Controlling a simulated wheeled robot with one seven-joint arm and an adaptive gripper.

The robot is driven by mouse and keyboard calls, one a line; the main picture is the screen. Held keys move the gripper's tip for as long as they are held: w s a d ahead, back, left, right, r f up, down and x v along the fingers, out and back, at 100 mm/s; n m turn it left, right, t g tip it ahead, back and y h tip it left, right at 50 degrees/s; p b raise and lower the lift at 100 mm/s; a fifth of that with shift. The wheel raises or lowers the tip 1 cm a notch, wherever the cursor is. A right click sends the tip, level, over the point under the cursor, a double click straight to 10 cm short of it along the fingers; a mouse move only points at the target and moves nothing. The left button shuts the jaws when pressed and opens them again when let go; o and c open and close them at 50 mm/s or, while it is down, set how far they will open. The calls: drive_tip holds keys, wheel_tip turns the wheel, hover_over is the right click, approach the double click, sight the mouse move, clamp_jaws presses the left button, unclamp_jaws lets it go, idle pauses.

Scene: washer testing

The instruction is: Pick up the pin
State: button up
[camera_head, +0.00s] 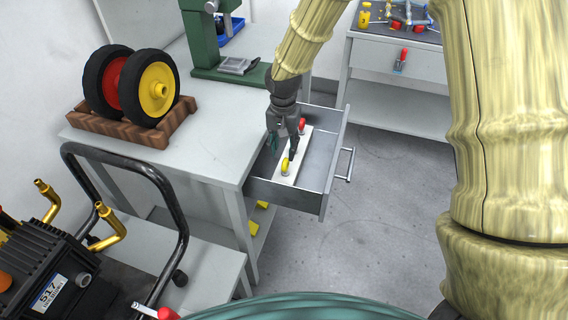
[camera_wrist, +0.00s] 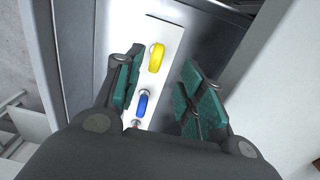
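A white board (camera_head: 286,180) lies in the open drawer (camera_head: 318,180). It bears a yellow-ended pin (camera_head: 285,166) at its near end and a red-ended pin (camera_head: 301,126) at its far end. In the wrist view, the yellow-ended pin (camera_wrist: 157,57) and a blue-ended pin (camera_wrist: 142,103) stand on the board (camera_wrist: 166,85). My gripper (camera_head: 283,147) reaches down into the drawer over the board. In the wrist view, my gripper (camera_wrist: 158,80) is open, its green-padded fingers on either side of the board.
The drawer's walls surround my gripper closely. The workbench (camera_head: 205,140) holds red and yellow wheels (camera_head: 152,90) on a wooden block and a green press (camera_head: 205,45). A black machine (camera_head: 50,270) stands at lower left. Another cabinet (camera_head: 400,75) is at the back; floor between is clear.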

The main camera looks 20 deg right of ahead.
sight(285, 160)
drive_tip(key=shift+d+f, duration=0.25)
drive_tip(key=shift+f, duration=0.75)
drive_tip(key=shift+d+f+p, duration=0.1)
drive_tip(key=shift+f+p, duration=0.35)
drive_tip(key=shift+f, duration=2.3)
drive_tip(key=shift+c, duration=0.3)
clamp_jaws()
